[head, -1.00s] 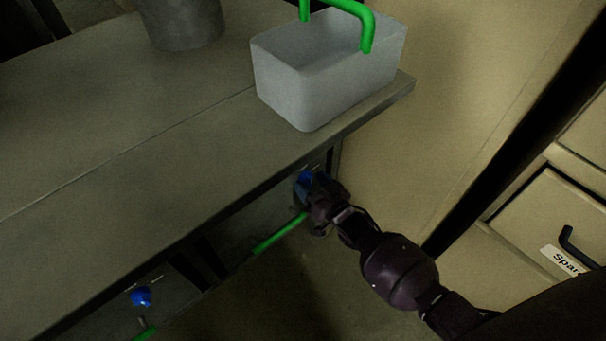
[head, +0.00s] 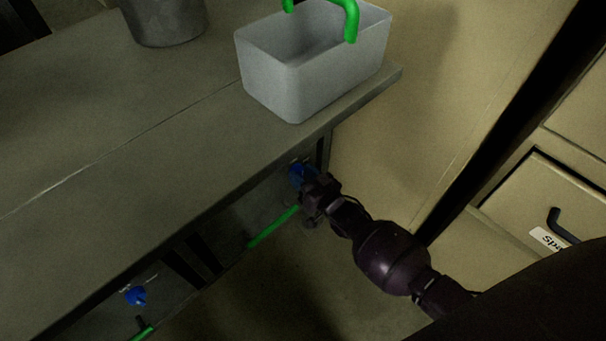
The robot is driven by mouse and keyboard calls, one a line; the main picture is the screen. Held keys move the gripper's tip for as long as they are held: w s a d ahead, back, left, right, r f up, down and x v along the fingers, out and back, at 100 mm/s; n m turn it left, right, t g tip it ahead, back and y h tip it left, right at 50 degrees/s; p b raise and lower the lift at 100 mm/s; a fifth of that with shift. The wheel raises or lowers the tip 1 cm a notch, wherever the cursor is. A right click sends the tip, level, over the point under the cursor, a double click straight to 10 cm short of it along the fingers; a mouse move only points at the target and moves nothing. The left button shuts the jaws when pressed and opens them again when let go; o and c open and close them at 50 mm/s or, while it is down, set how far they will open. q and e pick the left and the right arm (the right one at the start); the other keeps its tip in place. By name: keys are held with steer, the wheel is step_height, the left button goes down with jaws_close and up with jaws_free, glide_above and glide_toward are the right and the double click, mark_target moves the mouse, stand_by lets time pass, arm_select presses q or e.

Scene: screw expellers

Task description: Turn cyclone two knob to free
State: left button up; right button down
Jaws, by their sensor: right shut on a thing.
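A blue knob (head: 297,172) sits on the panel under the table's right end. My right gripper (head: 308,184) is at this knob, shut on it, and covers part of it. A second blue knob (head: 135,296) is on the panel at the lower left, with nothing touching it. Small labels by the knobs are too blurred to read, so I cannot tell which is cyclone two or how the knob is set. My left gripper is not in view.
A green bar (head: 272,227) slants just left of my right gripper. The table (head: 100,180) overhangs the knobs. On it stand a grey bin (head: 300,85) and a grey metal vessel (head: 165,22). Drawers (head: 520,205) are at the right.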

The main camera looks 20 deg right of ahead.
arm_select(q)
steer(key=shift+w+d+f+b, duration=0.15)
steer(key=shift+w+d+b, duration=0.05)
steer(key=shift+b, duration=0.7)
arm_select(e)
steer(key=m, duration=0.8)
steer(key=m+g, duration=0.1)
steer(key=m, duration=0.7)
steer(key=shift+d+f+m+y, duration=0.2)
steer(key=shift+m+y, duration=0.2)
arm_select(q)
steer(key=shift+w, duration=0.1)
arm_select(e)
steer(key=shift+w, duration=0.1)
steer(key=shift+r, duration=0.1)
